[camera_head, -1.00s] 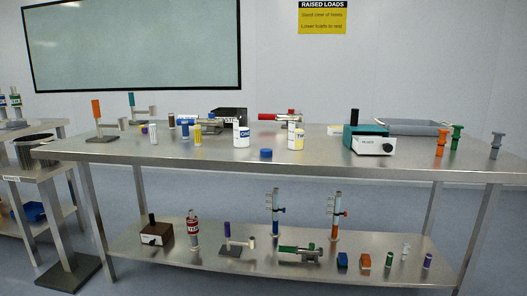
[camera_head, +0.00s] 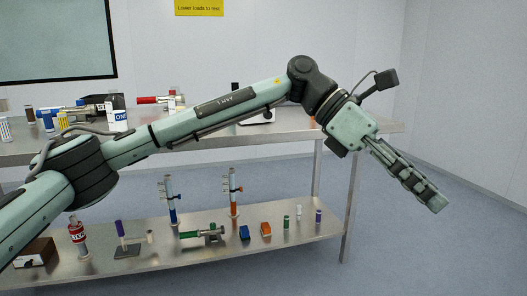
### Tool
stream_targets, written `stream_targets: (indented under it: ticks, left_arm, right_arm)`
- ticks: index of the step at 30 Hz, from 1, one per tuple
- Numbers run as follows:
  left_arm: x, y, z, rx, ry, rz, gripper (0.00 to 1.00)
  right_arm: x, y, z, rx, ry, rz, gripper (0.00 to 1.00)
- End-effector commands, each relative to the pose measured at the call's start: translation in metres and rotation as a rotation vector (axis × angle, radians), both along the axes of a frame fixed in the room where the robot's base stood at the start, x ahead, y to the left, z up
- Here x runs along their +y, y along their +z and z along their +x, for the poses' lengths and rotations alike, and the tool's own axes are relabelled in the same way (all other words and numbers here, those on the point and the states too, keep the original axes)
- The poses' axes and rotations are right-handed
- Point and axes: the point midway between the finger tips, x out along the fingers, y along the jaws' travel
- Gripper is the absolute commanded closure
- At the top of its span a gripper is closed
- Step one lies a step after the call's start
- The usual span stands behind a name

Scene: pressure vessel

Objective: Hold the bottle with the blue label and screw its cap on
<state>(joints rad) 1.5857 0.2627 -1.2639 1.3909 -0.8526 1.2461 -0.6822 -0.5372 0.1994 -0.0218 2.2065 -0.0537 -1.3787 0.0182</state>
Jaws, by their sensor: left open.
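The white bottle with blue lettering (camera_head: 118,119) stands upright on the upper shelf of the steel bench, at the left. My left arm passes in front of the bench, close to the bottle's lower right. No separate blue cap shows now; the arm covers the bench top just right of the bottle. My left gripper (camera_head: 432,200) is at the right, past the bench's right end, pointing down and right. Its fingers are open and empty, far from the bottle. My right gripper is not in view.
The steel bench (camera_head: 22,152) holds several tools on top, including a red-handled one (camera_head: 147,100). The floor at the right is clear.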

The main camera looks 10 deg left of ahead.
Motion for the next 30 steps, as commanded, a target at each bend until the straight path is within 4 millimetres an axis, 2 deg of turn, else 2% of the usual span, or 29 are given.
stream_targets:
  ticks: [1,3,6,9,12,15,22,25,26,30]
  left_arm:
    - [0.022,-0.003,0.003,-0.136,-0.054,0.136,0.50]
    - [0.057,-0.004,0.009,-0.275,-0.115,0.317,0.50]
    - [0.106,0.006,0.019,-0.411,-0.168,0.540,0.50]
    - [0.143,0.022,0.026,-0.486,-0.191,0.700,0.50]
    - [0.165,0.033,0.029,-0.521,-0.198,0.793,0.50]
    - [0.173,0.039,0.030,-0.530,-0.203,0.828,0.50]
    - [0.173,0.039,0.029,-0.530,-0.204,0.829,0.50]
    - [0.173,0.039,0.029,-0.530,-0.203,0.828,0.62]
    - [0.173,0.039,0.029,-0.530,-0.203,0.828,0.66]
    - [0.173,0.039,0.029,-0.530,-0.203,0.827,0.66]
  right_arm:
    - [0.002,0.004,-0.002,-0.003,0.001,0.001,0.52]
    - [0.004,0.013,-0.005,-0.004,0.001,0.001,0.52]
    - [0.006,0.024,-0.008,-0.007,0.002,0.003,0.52]
    - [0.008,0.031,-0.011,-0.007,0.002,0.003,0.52]
    - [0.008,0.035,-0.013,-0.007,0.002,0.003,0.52]
    - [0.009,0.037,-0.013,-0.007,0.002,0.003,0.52]
    - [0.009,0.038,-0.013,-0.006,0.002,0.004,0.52]
    - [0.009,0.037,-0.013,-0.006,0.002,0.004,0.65]
    - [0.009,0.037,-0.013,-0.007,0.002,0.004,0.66]
    - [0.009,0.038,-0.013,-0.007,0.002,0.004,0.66]
